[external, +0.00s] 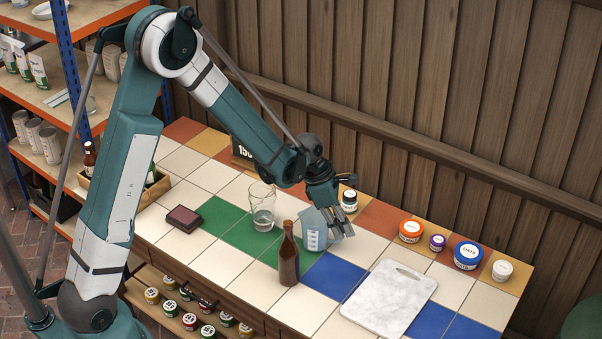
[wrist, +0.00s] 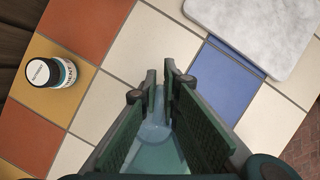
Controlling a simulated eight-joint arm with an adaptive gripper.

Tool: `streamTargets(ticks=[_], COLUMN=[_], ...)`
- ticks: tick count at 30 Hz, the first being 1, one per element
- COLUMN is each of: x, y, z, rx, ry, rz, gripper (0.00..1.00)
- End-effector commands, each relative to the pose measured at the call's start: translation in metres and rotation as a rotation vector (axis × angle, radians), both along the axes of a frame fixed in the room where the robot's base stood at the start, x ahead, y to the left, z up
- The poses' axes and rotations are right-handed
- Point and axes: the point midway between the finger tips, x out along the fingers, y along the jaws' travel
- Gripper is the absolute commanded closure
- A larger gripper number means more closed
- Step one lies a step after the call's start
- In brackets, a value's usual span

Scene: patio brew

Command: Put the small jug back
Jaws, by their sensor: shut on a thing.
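The small jug (external: 314,230) is a translucent bluish vessel with pale markings, in the middle of the tiled counter (external: 227,191). My gripper (external: 340,226) is shut on it from the right side. In the wrist view its clear bluish body (wrist: 155,135) shows between my fingers (wrist: 162,88), partly hidden by them. I cannot tell whether its base touches the tiles. A larger clear glass jug (external: 262,207) with some liquid stands to the left on green tiles.
A brown bottle (external: 288,258) stands close in front of the small jug. A dark-lidded jar (external: 349,201) is behind my gripper. A marble board (external: 390,298) lies to the right, with several lidded jars, including an orange one (external: 411,230), along the back edge.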

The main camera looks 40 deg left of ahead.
Motion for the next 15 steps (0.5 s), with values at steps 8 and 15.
streamTargets(ticks=[8, 15], x=[0.0001, 0.0002], y=[0.0, 0.0], z=[-0.0029, -0.0027], rx=[0.0, 0.0], ry=[0.0, 0.0], rz=[0.0, 0.0], gripper=[0.86, 0.79])
